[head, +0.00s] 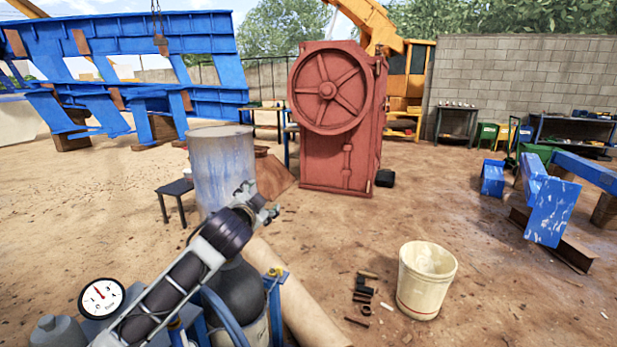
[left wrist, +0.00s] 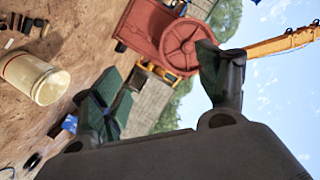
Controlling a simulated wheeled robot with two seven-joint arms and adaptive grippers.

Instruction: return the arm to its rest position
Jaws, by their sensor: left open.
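My left arm (head: 180,280) reaches in from the lower left of the head view. Its gripper (head: 266,203) is raised in the air, in front of the grey-blue drum (head: 222,165) in the picture. In the left wrist view the two green-padded fingers of this gripper (left wrist: 158,85) stand wide apart with nothing between them. The red jaw crusher (head: 340,150) with its spoked flywheel stands farther back, and shows tilted beyond the fingers in the left wrist view (left wrist: 155,32). My right gripper is in neither view.
A cream bucket (head: 425,282) stands on the dirt at right front, beside several small dark parts (head: 363,292). A pressure gauge (head: 102,297) and a dark cylinder (head: 238,290) are close below my arm. Blue steel beams (head: 553,210) lie at right. Open dirt surrounds the crusher.

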